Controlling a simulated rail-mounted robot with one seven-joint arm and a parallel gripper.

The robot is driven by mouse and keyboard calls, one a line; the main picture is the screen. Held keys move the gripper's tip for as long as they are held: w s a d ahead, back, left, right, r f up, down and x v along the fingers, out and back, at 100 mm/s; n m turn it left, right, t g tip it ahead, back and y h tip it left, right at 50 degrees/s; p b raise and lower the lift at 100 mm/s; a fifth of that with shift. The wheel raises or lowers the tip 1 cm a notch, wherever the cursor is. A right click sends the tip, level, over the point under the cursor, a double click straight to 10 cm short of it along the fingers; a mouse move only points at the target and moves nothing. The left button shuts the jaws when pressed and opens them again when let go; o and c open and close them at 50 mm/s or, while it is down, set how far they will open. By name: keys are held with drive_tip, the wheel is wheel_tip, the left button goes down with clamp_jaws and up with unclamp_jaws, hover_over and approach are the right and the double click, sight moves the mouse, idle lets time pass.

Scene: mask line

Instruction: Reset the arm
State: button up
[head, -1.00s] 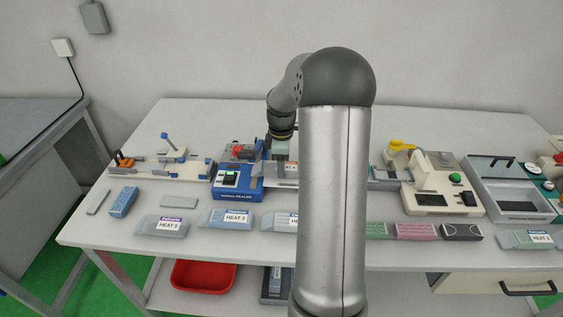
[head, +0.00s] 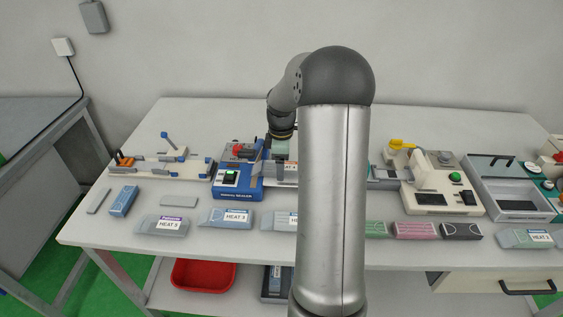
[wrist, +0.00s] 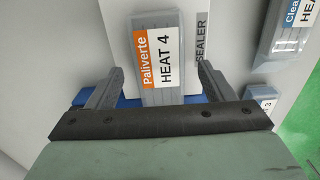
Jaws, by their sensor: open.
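My gripper (wrist: 159,72) is open in the wrist view, with one dark finger on each side of a grey packet labelled Paliverte HEAT 4 (wrist: 166,52). I cannot tell whether the fingers touch it. The packet lies on a pale surface marked SEALER. In the head view my gripper (head: 281,150) is low over the line, just right of the blue sealer (head: 236,190). My arm hides the middle of the bench there.
Packets labelled HEAT 5 (head: 168,225) and HEAT 3 (head: 232,218) lie along the bench front (head: 110,228). A beige machine (head: 440,195) and a lidded grey box (head: 512,200) stand right. A red bin (head: 203,276) is below.

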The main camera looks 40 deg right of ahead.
drive_tip(key=shift+r, duration=0.15)
drive_tip(key=shift+r+p, duration=0.75)
drive_tip(key=shift+r, duration=0.1)
drive_tip(key=shift+r, duration=0.1)
drive_tip(key=shift+r+p, duration=2.3)
drive_tip(key=shift+r, duration=0.65)
